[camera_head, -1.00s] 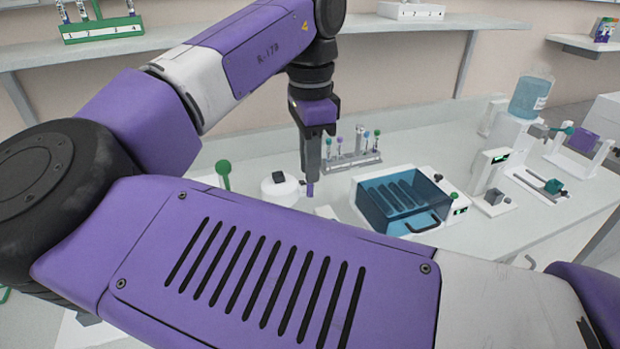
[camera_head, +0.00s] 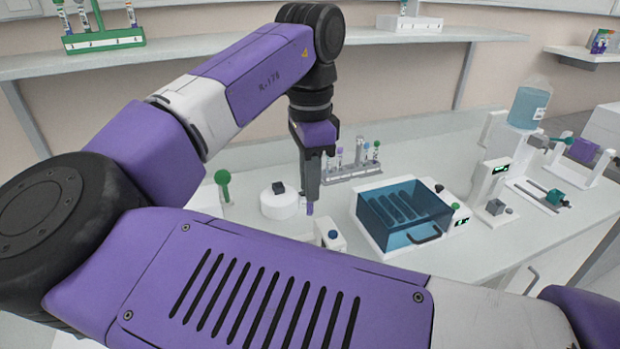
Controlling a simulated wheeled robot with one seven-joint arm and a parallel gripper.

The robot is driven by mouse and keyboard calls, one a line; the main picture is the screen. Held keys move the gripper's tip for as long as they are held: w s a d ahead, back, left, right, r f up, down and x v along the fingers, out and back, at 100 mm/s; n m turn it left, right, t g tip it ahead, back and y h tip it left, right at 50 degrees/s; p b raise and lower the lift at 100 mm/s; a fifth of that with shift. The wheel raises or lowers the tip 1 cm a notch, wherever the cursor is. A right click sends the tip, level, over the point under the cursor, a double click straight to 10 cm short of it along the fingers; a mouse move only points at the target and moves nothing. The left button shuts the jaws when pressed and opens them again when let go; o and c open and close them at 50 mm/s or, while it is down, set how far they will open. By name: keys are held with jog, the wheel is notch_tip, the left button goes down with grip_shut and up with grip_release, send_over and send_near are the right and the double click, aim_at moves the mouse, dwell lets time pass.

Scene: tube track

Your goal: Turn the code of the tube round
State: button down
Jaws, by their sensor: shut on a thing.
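My gripper (camera_head: 310,200) points down over the bench and is shut on a tube, of which only a small purple part (camera_head: 309,209) shows below the fingers. The tube's code cannot be made out at this size, and the fingers hide most of the tube. The gripper is just right of a round white device (camera_head: 277,203) with a black block on top, and left of the blue-lidded box (camera_head: 375,218). A small white device with a blue knob (camera_head: 331,236) stands just in front of the gripper, partly hidden by my arm.
A rack (camera_head: 350,173) with several capped tubes stands behind the gripper. A green ball on a stem (camera_head: 222,178) is at left. White devices (camera_head: 490,180) and a blue bottle (camera_head: 529,105) stand at right. My arm hides the bench front.

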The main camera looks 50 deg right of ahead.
jog(key=shift+f+b, duration=4)
jog(key=shift+f, duration=4.7)
jog(key=shift+r+n+p, duration=0.15)
jog(key=shift+n+p, duration=0.6)
jog(key=shift+n, duration=0.05)
jog(key=shift+n+p, duration=2.25)
jog(key=shift+n, duration=0.35)
jog(key=shift+n+p, duration=3.15)
jog(key=shift+n, duration=0.35)
